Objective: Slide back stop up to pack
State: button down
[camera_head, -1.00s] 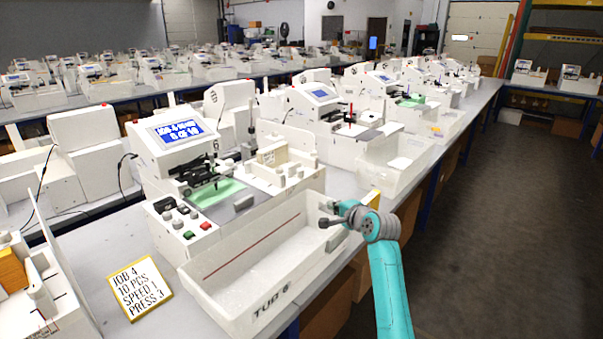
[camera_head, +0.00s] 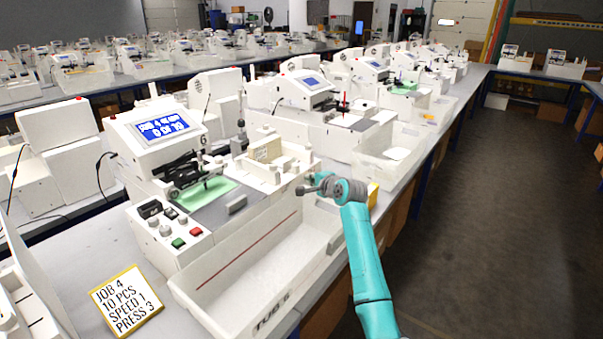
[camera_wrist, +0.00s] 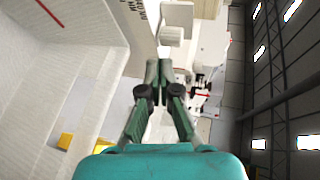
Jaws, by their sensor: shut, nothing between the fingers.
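The white feed tray (camera_head: 245,172) is on the right side of the near plotter. A cream pack (camera_head: 266,149) stands in it, and small white blocks and posts (camera_head: 287,163) stand beside the pack. I cannot tell for sure which of these is the back stop. My gripper (camera_head: 301,190) is shut and empty, just right of the tray and above the tub's far end. In the wrist view its fingers (camera_wrist: 159,70) are together and point at a white block with a raised knob (camera_wrist: 171,34). A small gap seems to remain, but contact is hard to judge.
The near plotter (camera_head: 150,135) has a lit screen, a green sheet (camera_head: 205,192) and red and green buttons. An open white tub (camera_head: 262,268) lies along the table front. A yellow-edged job card (camera_head: 127,300) lies at left. More plotters line the table behind.

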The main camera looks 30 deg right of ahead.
aim_at(297, 170)
jog(key=shift+r+x, duration=0.2)
jog(key=shift+x, duration=0.85)
jog(key=shift+r+x, duration=0.2)
jog(key=shift+x, duration=0.85)
jog(key=shift+r+x, duration=0.2)
jog(key=shift+x, duration=0.85)
jog(key=shift+w+a, duration=0.1)
jog(key=shift+w, duration=0.15)
